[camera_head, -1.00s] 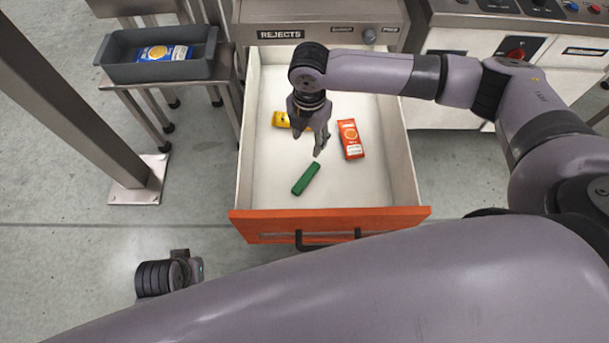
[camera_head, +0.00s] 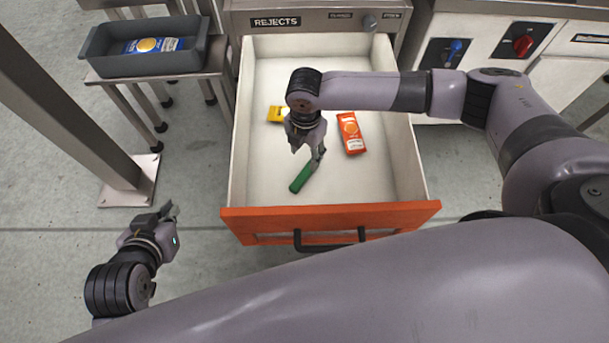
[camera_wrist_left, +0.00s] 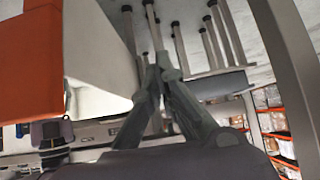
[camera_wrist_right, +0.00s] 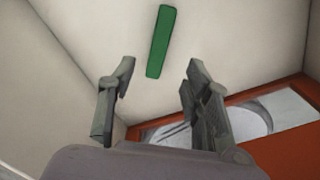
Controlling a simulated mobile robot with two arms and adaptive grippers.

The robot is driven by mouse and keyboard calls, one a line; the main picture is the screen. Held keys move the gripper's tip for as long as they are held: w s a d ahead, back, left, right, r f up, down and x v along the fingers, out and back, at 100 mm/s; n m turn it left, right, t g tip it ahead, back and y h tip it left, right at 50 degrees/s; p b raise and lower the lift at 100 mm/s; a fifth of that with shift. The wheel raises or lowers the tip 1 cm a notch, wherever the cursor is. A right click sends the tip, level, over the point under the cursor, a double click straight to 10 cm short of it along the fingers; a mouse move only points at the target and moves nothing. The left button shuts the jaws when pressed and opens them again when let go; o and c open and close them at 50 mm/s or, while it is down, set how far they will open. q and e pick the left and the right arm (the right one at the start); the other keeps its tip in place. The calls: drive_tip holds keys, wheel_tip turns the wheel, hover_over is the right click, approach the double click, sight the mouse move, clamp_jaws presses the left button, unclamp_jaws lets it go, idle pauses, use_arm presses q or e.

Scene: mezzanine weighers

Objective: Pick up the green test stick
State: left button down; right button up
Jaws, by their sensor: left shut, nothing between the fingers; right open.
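The green test stick (camera_head: 302,178) lies on the floor of the open drawer (camera_head: 270,75), towards its front. In the right wrist view the stick (camera_wrist_right: 160,42) shows ahead of and between the two fingertips, apart from both. My right gripper (camera_head: 306,150) is open and empty over the drawer, just behind the stick in the head view; one finger overlaps the stick's far end there. The right gripper also shows in the right wrist view (camera_wrist_right: 160,68). My left gripper (camera_head: 168,212) is shut and empty, outside the drawer at the lower left; its fingertips meet in the left wrist view (camera_wrist_left: 157,62).
A red-orange packet (camera_head: 351,133) and a yellow packet (camera_head: 276,114) lie in the drawer. A grey bin (camera_head: 105,67) with a blue packet (camera_head: 153,45) stands on a stand at left. A metal post (camera_head: 60,105) rises nearby.

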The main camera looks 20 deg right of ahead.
drive_tip(key=b, duration=0.2)
hover_over(305, 173)
wheel_tip(305, 173, down, 5)
drive_tip(key=shift+w+d+f, duration=0.1)
drive_tip(key=shift+w, duration=0.05)
drive_tip(key=shift+f, duration=0.15)
wheel_tip(305, 173, down, 5)
drive_tip(key=shift+r+b, duration=0.2)
drive_tip(key=shift+b, duration=0.9)
drive_tip(key=shift+f, duration=0.1)
use_arm(q)
drive_tip(key=w+d+r+t+h, duration=0.1)
drive_tip(key=w+d+r+t, duration=0.1)
drive_tip(key=r+t, duration=0.4)
drive_tip(key=w+d+r+t+h, duration=0.2)
drive_tip(key=w+r+t, duration=0.2)
drive_tip(key=r, duration=0.8)
drive_tip(key=shift+w+d+r+m+t+h, duration=0.2)
drive_tip(key=shift+w+m+t+h, duration=0.15)
drive_tip(key=shift+t, duration=0.85)
use_arm(e)
drive_tip(key=shift+c, duration=0.4)
clamp_jaws()
